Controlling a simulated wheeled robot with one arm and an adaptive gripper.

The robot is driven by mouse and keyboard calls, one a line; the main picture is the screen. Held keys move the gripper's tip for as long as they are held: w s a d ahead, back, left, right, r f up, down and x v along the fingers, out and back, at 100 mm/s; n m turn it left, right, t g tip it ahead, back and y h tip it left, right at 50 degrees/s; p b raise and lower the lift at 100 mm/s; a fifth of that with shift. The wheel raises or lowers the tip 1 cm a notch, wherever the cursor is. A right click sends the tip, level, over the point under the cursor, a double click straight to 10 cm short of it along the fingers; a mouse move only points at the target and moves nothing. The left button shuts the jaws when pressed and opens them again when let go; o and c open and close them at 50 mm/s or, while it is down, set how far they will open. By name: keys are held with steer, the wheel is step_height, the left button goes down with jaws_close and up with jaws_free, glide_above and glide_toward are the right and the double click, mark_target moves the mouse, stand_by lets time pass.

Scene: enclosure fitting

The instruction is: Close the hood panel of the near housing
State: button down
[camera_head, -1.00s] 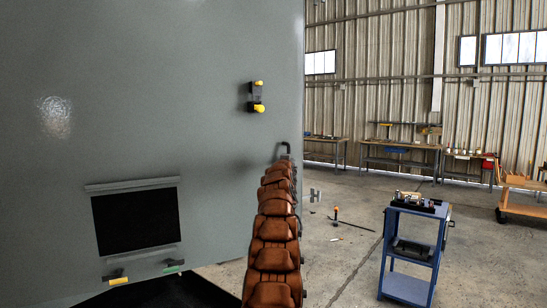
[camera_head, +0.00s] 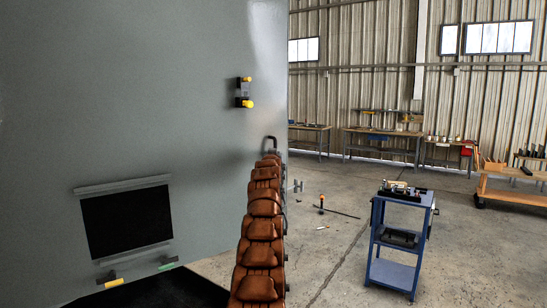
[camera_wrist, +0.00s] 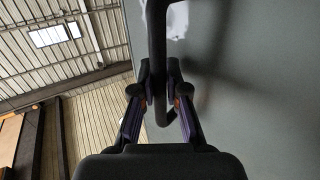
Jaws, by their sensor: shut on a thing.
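A large flat grey panel (camera_head: 130,90) fills the left of the head view, and I take it for the hood panel. It stands upright, and its right edge shows near the middle. A dark bar handle (camera_head: 271,141) sits by that edge at the end of my arm. In the wrist view my gripper (camera_wrist: 159,78) is shut on the handle (camera_wrist: 157,35), with a finger on each side. The grey panel (camera_wrist: 250,90) lies right behind it. In the head view my arm hides most of the gripper. The rest of the housing cannot be made out.
The panel carries a black and yellow latch (camera_head: 244,92), a dark rectangular opening (camera_head: 127,222), and yellow (camera_head: 114,283) and green (camera_head: 167,266) tabs. A blue cart (camera_head: 400,240) stands to the right. Workbenches line the back wall.

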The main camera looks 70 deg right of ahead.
steer(key=c, duration=1.4)
jaws_free()
steer(key=shift+w+f, duration=0.1)
steer(key=shift+f, duration=0.05)
steer(key=shift+c, duration=0.2)
steer(key=shift+r, duration=0.2)
steer(key=shift+a+r, duration=0.15)
steer(key=shift+r, duration=0.05)
steer(key=v, duration=0.7)
steer(key=shift+f, duration=0.2)
